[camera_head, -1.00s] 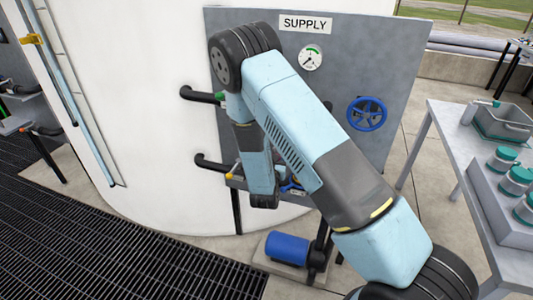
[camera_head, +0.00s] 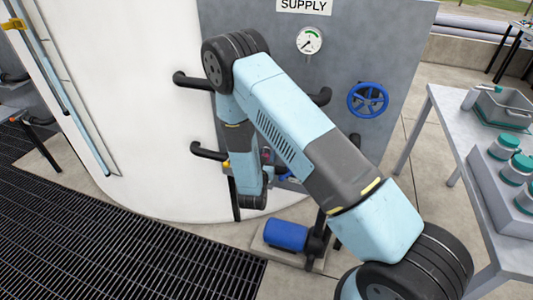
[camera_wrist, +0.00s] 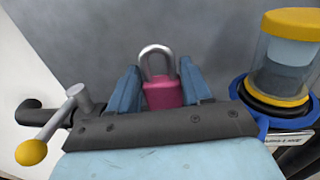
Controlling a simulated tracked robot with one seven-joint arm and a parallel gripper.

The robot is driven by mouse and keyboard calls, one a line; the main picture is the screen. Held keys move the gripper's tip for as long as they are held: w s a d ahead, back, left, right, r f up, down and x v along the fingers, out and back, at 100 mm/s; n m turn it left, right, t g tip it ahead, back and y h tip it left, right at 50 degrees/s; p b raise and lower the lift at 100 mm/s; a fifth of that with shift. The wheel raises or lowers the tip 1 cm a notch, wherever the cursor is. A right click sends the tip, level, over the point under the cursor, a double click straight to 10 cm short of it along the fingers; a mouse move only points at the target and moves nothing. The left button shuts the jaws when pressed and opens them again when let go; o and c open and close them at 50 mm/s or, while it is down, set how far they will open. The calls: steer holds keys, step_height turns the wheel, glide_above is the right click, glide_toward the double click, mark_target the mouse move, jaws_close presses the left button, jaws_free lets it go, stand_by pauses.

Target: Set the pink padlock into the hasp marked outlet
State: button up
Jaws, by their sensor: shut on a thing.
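The pink padlock (camera_wrist: 163,94) shows in the wrist view with its silver shackle pointing up. My gripper (camera_wrist: 161,88) is shut on it, with one blue finger on each side of its body. The grey panel fills the background behind the padlock. I see no hasp marked outlet in either current view.
A yellow-knobbed lever (camera_wrist: 32,152) is left of my gripper, and a clear cylinder with a yellow cap (camera_wrist: 292,24) is close on the right. The head view shows a SUPPLY sign (camera_head: 304,6), a gauge (camera_head: 309,41), a blue handwheel (camera_head: 367,100), and a blue pump (camera_head: 286,235) below.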

steer(key=shift+f, duration=3.35)
steer(key=shift+s+f, duration=0.1)
steer(key=shift+f, duration=0.5)
jaws_close()
steer(key=shift+f, duration=0.35)
steer(key=o, duration=1.2)
jaws_free()
steer(key=shift+c, duration=0.2)
